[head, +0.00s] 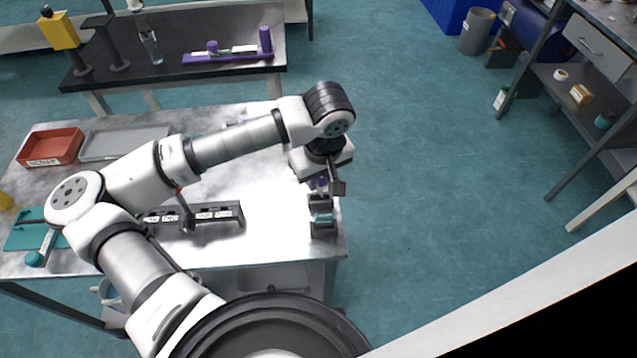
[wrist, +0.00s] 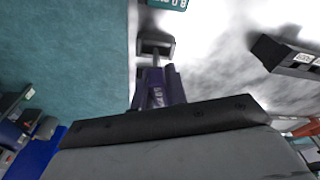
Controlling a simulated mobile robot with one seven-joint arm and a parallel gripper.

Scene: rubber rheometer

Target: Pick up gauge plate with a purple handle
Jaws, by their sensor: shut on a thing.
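The gauge plate's purple handle (wrist: 156,96) is between the fingers of my gripper (wrist: 157,80) in the wrist view. In the head view a small purple part (head: 322,184) shows at my gripper (head: 324,188), which is shut on it. A thin grey part extends from the handle towards a dark holder (wrist: 155,45). This holder also shows in the head view (head: 322,230), at the table's right edge just below my gripper. I cannot tell whether the plate touches the holder. The plate is mostly hidden.
A teal part (head: 321,217) lies at the holder. A dark labelled rack (head: 225,213) stands to its left on the table. A red tray (head: 50,147) and a grey tray (head: 125,143) are at the back left. Open floor (head: 430,180) lies to the right.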

